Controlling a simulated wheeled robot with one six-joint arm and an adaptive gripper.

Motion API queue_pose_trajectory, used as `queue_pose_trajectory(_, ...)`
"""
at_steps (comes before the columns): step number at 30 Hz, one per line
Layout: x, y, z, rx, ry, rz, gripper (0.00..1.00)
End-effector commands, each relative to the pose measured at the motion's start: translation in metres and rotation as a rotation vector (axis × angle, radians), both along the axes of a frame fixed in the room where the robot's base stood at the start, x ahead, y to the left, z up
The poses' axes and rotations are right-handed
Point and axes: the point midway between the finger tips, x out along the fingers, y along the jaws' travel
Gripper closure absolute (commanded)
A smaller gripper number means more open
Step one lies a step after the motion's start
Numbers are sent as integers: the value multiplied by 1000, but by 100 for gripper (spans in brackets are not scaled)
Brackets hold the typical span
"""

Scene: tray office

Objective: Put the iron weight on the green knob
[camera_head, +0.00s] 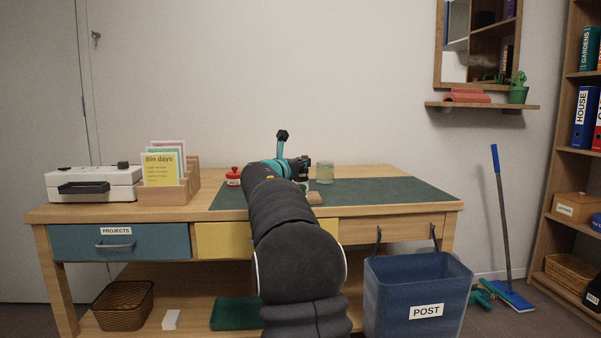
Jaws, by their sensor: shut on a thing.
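My gripper (304,165) is small and dark at the far end of my arm, above the desk's green mat. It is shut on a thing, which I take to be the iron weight. The weight's shape cannot be made out, as my wrist and arm cover most of it. I cannot make out a green knob for certain. A small thing with a white patch (304,186) shows just below my gripper, partly hidden by my arm. A red knob-like thing on a labelled base (233,176) stands left of my arm, apart from my gripper.
A glass jar (325,173) stands close to the right of my gripper. A small wooden block (315,198) lies in front. A card holder (170,190) and a white case (92,186) fill the desk's left. The mat's right side (400,190) is clear. A blue POST bin (415,290) stands in front.

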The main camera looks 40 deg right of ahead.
Motion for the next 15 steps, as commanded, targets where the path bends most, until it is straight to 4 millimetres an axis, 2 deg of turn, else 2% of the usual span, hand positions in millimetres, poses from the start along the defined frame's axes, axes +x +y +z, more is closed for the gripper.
queue_pose_trajectory(1, -1, 0, -9, -1, 0, 0, 100)
queue_pose_trajectory(3, -1, 0, -13, -3, -1, 0, 100)
queue_pose_trajectory(14, -1, 0, -16, -1, -2, 0, 100)
queue_pose_trajectory(15, 0, 0, -17, 0, 0, 0, 69)
